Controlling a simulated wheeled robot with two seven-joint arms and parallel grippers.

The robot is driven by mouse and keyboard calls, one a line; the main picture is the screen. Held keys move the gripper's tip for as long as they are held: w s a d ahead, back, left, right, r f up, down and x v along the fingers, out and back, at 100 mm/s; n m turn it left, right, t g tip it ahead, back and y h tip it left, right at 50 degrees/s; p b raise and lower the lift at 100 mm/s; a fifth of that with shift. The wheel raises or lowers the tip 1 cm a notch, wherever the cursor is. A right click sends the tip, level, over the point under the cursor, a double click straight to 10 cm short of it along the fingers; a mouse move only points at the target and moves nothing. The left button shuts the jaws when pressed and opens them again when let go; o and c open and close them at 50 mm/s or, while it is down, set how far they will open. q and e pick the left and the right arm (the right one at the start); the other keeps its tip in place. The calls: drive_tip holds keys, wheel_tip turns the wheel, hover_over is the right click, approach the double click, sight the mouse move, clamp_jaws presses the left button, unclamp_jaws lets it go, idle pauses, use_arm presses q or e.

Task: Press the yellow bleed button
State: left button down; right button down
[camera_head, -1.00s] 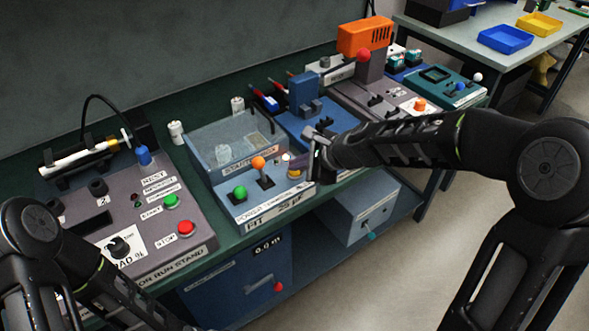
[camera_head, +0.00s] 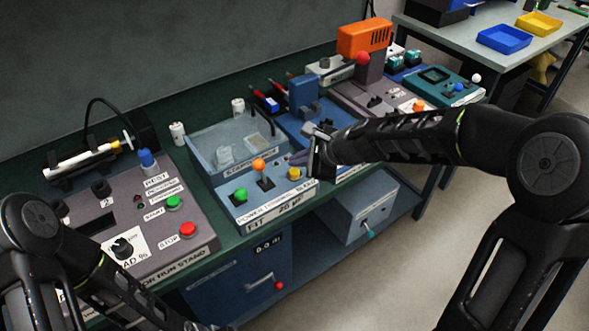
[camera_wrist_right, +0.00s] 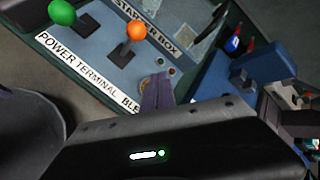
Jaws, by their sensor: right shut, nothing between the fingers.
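The yellow bleed button (camera_head: 294,173) sits on the blue power terminal box (camera_head: 280,197), to the right of the orange-knobbed lever. My right gripper (camera_head: 299,159) is shut and empty, its fingertips just behind and above the button in the head view. I cannot tell whether they touch it. In the right wrist view the shut fingers (camera_wrist_right: 157,92) point down at the panel beside the partly cut-off "BLE" label, and cover most of the button. My left arm shows at the lower left, but its gripper is out of the picture.
A green knob (camera_head: 240,195) and an orange lever knob (camera_head: 258,164) stand left of the button. The clear starter box (camera_head: 214,150) is behind them. A run stand with green and red buttons (camera_head: 188,229) lies at the left. A blue device (camera_head: 303,97) stands behind my right gripper.

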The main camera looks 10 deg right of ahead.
sight(298, 173)
drive_tip(key=shift+r, duration=0.1)
wheel_tip(298, 173, up, 5)
drive_tip(key=p, duration=0.5)
idle(0.7)
